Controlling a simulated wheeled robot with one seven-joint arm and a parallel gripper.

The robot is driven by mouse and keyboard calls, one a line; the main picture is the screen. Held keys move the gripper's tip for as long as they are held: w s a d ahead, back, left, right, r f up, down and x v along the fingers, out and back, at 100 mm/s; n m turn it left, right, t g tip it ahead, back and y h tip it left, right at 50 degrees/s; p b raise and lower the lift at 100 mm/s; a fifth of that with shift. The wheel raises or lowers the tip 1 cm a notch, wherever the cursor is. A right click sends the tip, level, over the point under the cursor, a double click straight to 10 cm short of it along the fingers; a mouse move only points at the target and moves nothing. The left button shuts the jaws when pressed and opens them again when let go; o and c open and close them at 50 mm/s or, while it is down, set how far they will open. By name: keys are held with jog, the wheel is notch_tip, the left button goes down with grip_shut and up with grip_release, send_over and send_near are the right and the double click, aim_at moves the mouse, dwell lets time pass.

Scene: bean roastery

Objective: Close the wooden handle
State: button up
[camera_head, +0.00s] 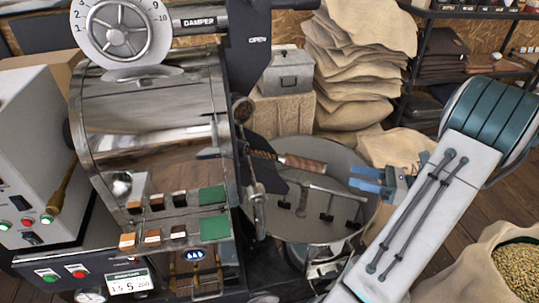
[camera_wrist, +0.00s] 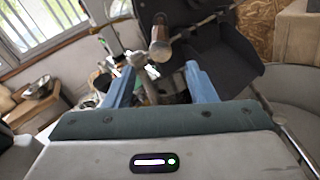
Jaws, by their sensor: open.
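The wooden handle (camera_head: 303,163) sticks out to the right from the front of the roaster drum (camera_head: 155,120), on a dark twisted metal rod. Its tip points toward my gripper (camera_head: 355,179), which is open and empty a short way to its right, above the round cooling tray (camera_head: 312,229). In the wrist view the handle (camera_wrist: 160,47) shows nearly end-on, just beyond and above the gap between my two blue fingers (camera_wrist: 160,74). The fingers look apart from the handle. A dark metal plate is behind the handle.
Stirring arms stand in the cooling tray below my gripper. A metal box (camera_head: 288,72) on a burlap-coloured block and stacked sacks (camera_head: 355,60) are behind. A sack of green beans (camera_head: 517,264) is at lower right. A control box (camera_head: 30,160) is at left.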

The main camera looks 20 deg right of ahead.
grip_shut()
jog(key=s+d+r+n+g+h+b, duration=0.2)
jog(key=s+d+r+n+g+h, duration=0.15)
jog(key=r+g+h, duration=0.35)
jog(key=w+a+f+t+p, duration=0.1)
jog(key=w+a+f+p, duration=0.1)
jog(key=w+a+f, duration=0.4)
jog(key=shift+w+a, duration=0.65)
jog(key=shift+a, duration=0.4)
jog(key=shift+w+m, duration=0.1)
jog(key=shift+m, duration=0.15)
